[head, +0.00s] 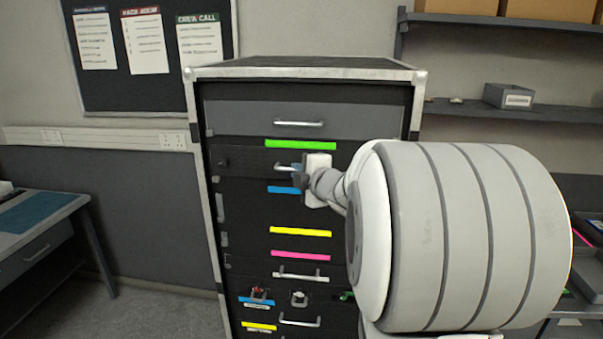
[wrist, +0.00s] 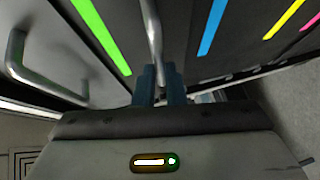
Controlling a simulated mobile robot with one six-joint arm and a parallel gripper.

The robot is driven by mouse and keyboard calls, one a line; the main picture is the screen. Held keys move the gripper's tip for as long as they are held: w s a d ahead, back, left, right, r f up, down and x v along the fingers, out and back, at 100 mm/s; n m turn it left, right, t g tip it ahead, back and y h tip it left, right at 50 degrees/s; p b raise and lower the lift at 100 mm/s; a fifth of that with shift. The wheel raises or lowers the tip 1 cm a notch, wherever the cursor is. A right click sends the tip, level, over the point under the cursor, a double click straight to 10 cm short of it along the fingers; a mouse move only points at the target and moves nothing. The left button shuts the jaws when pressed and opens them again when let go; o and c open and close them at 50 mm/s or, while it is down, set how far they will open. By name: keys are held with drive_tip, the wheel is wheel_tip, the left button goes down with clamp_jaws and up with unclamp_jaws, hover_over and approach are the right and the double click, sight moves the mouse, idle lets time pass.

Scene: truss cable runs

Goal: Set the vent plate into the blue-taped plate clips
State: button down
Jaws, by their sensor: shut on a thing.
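My gripper (head: 297,175) is at the upper part of a black rack cabinet, on the drawer (head: 245,160) between a green strip and a blue strip. In the wrist view its two dark fingers (wrist: 160,84) are closed around that drawer's silver bar handle (wrist: 153,30). A blue tape strip (head: 284,190) is just below the gripper; it also shows in the wrist view (wrist: 212,28). Another blue strip (head: 256,302) is low on the cabinet, under a small holder with a red part. I cannot make out the vent plate or plate clips.
Green tape (head: 300,144) lies above the gripped handle, yellow (head: 300,233) and pink (head: 300,256) below. Another drawer handle (head: 299,124) is above. A desk (head: 40,235) stands left and shelves (head: 520,110) right. My arm hides the cabinet's right side.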

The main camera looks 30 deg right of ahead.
drive_tip(key=shift+t+b, duration=0.3)
drive_tip(key=shift+b, duration=1.25)
drive_tip(key=shift+w+r+n+b, duration=0.15)
drive_tip(key=shift+n+b, duration=0.15)
drive_tip(key=shift+b, duration=0.3)
idle(0.6)
drive_tip(key=shift+d+f+b, duration=0.1)
drive_tip(key=shift+f+b, duration=1.05)
drive_tip(key=shift+b, duration=0.25)
idle(2.3)
drive_tip(key=c, duration=1.7)
unclamp_jaws()
drive_tip(key=shift+w+f, duration=0.1)
drive_tip(key=o, duration=0.3)
